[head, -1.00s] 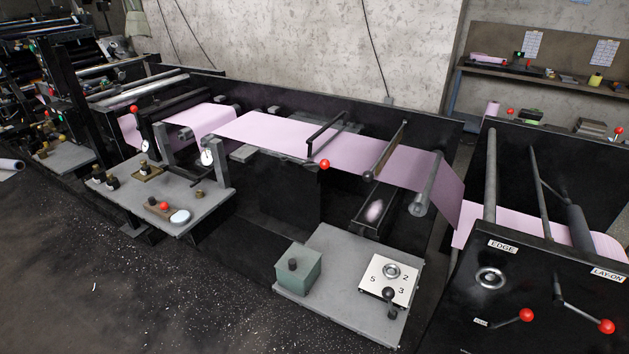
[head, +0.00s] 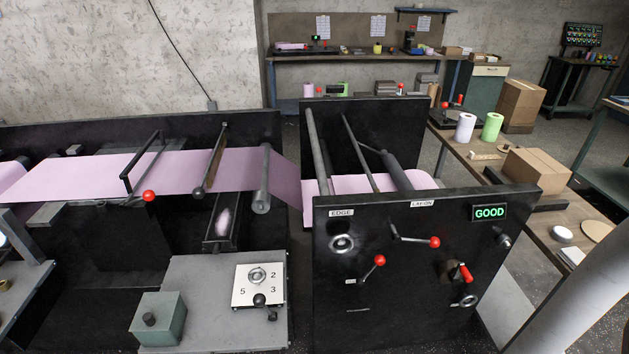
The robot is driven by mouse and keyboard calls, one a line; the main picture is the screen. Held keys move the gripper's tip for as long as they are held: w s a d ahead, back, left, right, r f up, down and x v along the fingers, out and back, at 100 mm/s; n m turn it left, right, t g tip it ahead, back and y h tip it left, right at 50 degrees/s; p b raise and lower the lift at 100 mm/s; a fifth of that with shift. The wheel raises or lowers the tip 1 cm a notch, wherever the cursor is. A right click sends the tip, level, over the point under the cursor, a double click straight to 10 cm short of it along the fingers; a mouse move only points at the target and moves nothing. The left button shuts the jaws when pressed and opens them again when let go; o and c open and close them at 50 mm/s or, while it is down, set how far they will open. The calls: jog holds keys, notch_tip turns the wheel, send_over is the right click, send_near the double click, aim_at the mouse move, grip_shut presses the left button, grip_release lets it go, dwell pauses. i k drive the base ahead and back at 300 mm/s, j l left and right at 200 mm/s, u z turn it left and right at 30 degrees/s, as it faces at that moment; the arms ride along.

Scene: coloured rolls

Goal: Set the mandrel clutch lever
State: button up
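The black front panel (head: 400,310) of the winding end carries several controls with red grips. A red-handled lever (head: 463,272) sits at the panel's right, beside a dark round fitting. A ball-ended lever (head: 370,268) sits left of centre, its red ball up and to the right, above a small label too small to read. Another lever (head: 414,239), under the LAY-ON label (head: 423,203), points right with its ball at the right end. I cannot tell from lettering which one is the mandrel clutch lever. My gripper is not in view.
A pink web (head: 90,175) runs over rollers at left. A dial plate (head: 258,286) is on a grey table. A bench (head: 470,165) with rolls and cartons stands at right.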

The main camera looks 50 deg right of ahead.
aim_at(379, 259)
jog(key=z, duration=0.8)
jog(key=k+l+z, duration=0.1)
jog(key=l+z, duration=0.5)
